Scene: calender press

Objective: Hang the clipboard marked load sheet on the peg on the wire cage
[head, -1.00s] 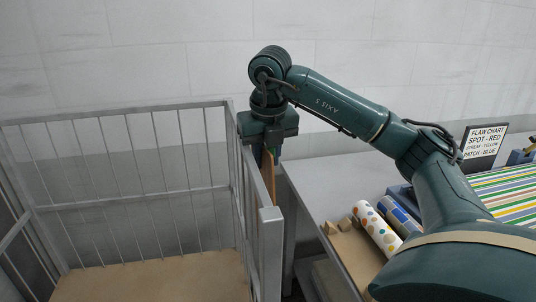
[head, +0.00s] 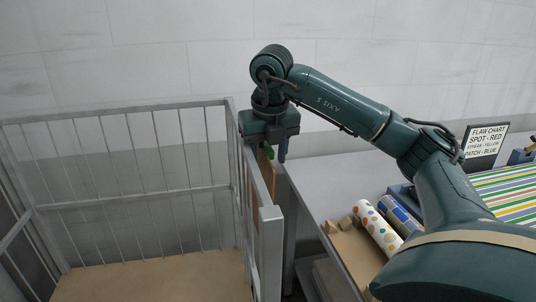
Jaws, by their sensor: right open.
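The brown clipboard (head: 265,168) shows nearly edge-on at the right side panel of the wire cage (head: 262,222). Part of it is hidden behind the panel's top rail and bars, and its marking cannot be read from here. The peg is not visible, so I cannot tell whether the clipboard rests on it. My right gripper (head: 275,155) points down over the clipboard's top at the panel's far end. Its fingers are apart. Whether a finger still touches the clipboard is unclear. My left gripper is out of view.
A grey table (head: 318,185) stands right of the cage, with a spotted roll (head: 377,228), a blue roll (head: 403,214) and striped cloth (head: 505,195). A flaw chart sign (head: 485,146) stands behind. The cage's brown floor (head: 160,278) is bare.

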